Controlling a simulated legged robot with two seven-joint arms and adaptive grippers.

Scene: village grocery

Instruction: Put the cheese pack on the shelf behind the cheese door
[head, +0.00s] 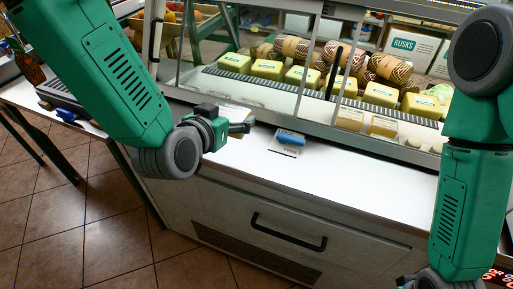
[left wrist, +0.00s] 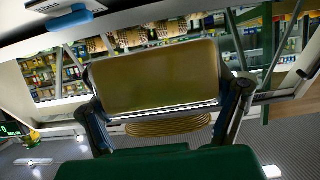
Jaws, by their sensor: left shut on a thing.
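My left gripper (head: 240,127) is shut on the cheese pack (left wrist: 155,78), a yellow-brown block that sits between both fingers in the left wrist view. In the head view only a pale edge of it shows behind the gripper, over the white counter. The glass display case holds a shelf (head: 290,97) with several yellow cheese packs (head: 268,69) in a row. A dark upright handle (head: 334,73) stands at the glass front, right of my left gripper; I cannot tell how far the cheese door is open. My right arm comes down at the right; its fingers are out of frame.
The white counter (head: 235,160) runs in front of the case. A blue item (head: 291,137) lies on a printed card there, right of my left gripper. Patterned rolls (head: 291,46) lie behind the packs. Upright posts divide the case front. A drawer handle (head: 288,232) juts out below.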

